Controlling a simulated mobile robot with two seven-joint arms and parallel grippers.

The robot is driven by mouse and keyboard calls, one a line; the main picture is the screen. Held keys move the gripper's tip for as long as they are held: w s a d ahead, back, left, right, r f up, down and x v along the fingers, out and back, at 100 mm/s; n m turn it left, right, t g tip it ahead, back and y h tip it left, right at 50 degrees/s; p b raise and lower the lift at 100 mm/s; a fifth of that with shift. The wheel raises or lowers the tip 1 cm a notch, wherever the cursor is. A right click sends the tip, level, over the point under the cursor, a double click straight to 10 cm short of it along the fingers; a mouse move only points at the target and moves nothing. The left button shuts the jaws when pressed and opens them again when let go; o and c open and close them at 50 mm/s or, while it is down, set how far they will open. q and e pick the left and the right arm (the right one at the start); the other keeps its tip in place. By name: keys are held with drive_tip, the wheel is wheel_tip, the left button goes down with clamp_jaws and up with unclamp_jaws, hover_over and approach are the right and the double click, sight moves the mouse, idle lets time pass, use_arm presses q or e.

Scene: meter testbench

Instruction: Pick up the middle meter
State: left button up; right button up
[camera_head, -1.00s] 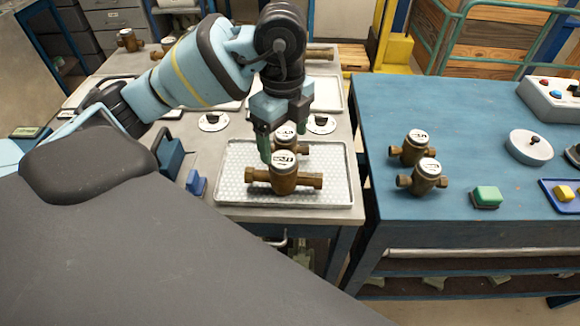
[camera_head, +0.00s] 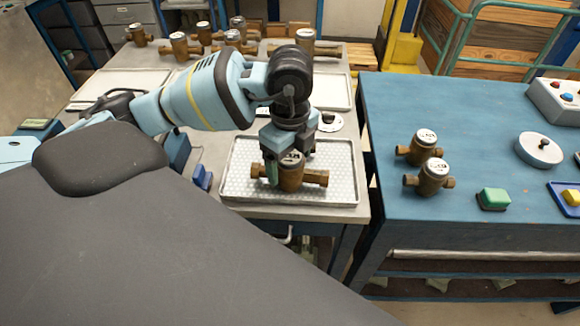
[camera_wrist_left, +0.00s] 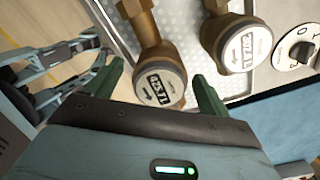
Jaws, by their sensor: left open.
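A brass meter (camera_head: 316,177) with a round white dial lies on the perforated tray (camera_head: 240,191) at the near end of the grey bench. My left gripper (camera_head: 288,166) points down over it, open, with its green fingers beside the dial. In the left wrist view this meter (camera_wrist_left: 160,85) sits between the fingers of the open gripper (camera_wrist_left: 159,72), with gaps at both sides. A second meter (camera_wrist_left: 240,50) on the tray is to its right in that view. In the head view the gripper hides that second meter. My right gripper is not in view.
Several meters (camera_head: 180,47) stand at the back of the grey bench. Two more (camera_head: 433,180) stand on the blue table (camera_head: 480,225), with a green button (camera_head: 493,198). A dial plate (camera_head: 329,122) lies behind the tray.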

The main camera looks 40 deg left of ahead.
use_arm(q)
drive_tip(key=shift+f, duration=0.4)
drive_tip(key=shift+c, duration=0.2)
drive_tip(key=shift+r, duration=0.1)
drive_tip(key=c, duration=1.6)
drive_tip(key=shift+o, duration=0.2)
drive_tip(key=shift+r, duration=0.1)
